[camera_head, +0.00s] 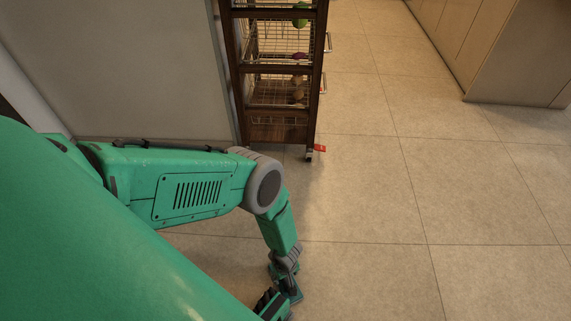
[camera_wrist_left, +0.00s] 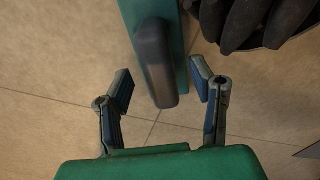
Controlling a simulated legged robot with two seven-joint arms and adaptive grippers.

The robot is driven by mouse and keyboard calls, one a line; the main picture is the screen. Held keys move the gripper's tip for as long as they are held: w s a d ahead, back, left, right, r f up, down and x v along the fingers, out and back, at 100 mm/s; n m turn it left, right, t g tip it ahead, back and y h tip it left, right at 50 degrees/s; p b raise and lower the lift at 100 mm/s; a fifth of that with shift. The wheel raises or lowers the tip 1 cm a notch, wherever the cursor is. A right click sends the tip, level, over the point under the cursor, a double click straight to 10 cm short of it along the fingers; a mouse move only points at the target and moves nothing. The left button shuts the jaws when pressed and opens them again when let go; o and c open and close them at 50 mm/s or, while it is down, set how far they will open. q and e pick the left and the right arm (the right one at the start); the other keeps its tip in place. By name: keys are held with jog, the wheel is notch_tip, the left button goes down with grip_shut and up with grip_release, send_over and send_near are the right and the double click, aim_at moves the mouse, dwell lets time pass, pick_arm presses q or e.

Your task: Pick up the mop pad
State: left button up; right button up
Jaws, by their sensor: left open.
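I cannot make out a mop pad in either view. My left gripper (camera_wrist_left: 162,77) is open in the left wrist view, with its two fingers spread apart above the tiled floor. A green link with a rounded grey end, which looks like part of my own body, shows beyond and between the fingers. Nothing is visibly held. My right gripper is not in view.
A dark wooden cart with wire baskets (camera_head: 279,89) stands at top centre beside a pale panel (camera_head: 120,70). A red piece (camera_head: 319,148) is at its foot. Cabinets (camera_head: 505,55) stand at upper right. Tiled floor (camera_head: 400,210) is clear. A dark ribbed thing (camera_wrist_left: 245,22) is unclear.

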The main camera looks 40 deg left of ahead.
pick_arm(q)
jog(key=shift+f, duration=0.6)
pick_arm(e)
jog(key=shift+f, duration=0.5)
pick_arm(q)
jog(key=shift+w, duration=0.1)
grip_shut()
jog(key=shift+r, duration=0.15)
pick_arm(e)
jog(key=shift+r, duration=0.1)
pick_arm(q)
notch_tip(320, 180, up, 10)
jog(key=p, duration=0.8)
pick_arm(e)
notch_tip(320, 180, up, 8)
pick_arm(q)
jog(key=c, duration=1.1)
grip_release()
